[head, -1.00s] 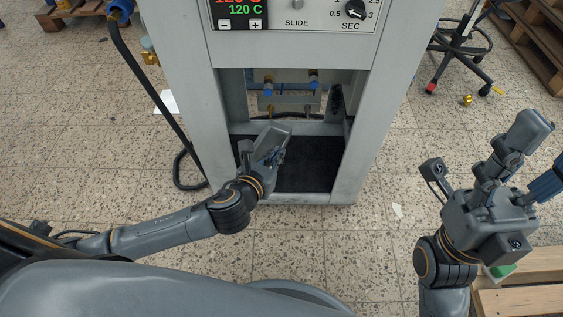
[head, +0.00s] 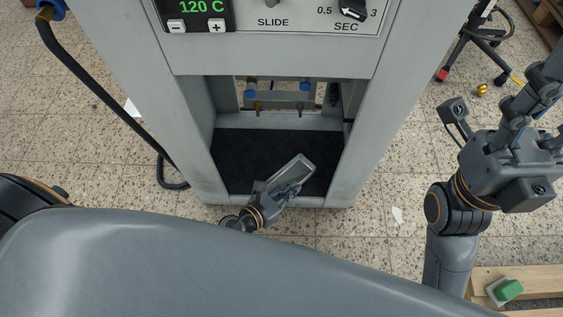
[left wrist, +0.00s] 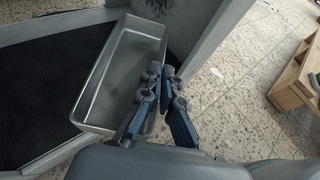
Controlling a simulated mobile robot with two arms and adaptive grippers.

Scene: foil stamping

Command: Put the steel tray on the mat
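The steel tray (head: 293,172) is a shallow grey rectangular pan, seen at a slant over the front right part of the black mat (head: 240,150) in the press's lower bay. In the left wrist view the tray (left wrist: 124,70) overlaps the mat (left wrist: 45,95), its inside empty. My left gripper (left wrist: 161,72) is shut on the tray's right side wall, one finger inside and one outside. In the head view the left gripper (head: 285,192) is at the tray's near end. I cannot tell whether the tray touches the mat. My right gripper (head: 540,92) is raised, empty, its fingers apart and partly cut off.
The grey press (head: 180,140) has side posts around the bay and fittings (head: 278,95) at its back. A black hose (head: 95,85) hangs at left. A wooden pallet (head: 535,282) with a green-topped block (head: 508,290) is at lower right. A wheeled stool (head: 480,45) stands behind.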

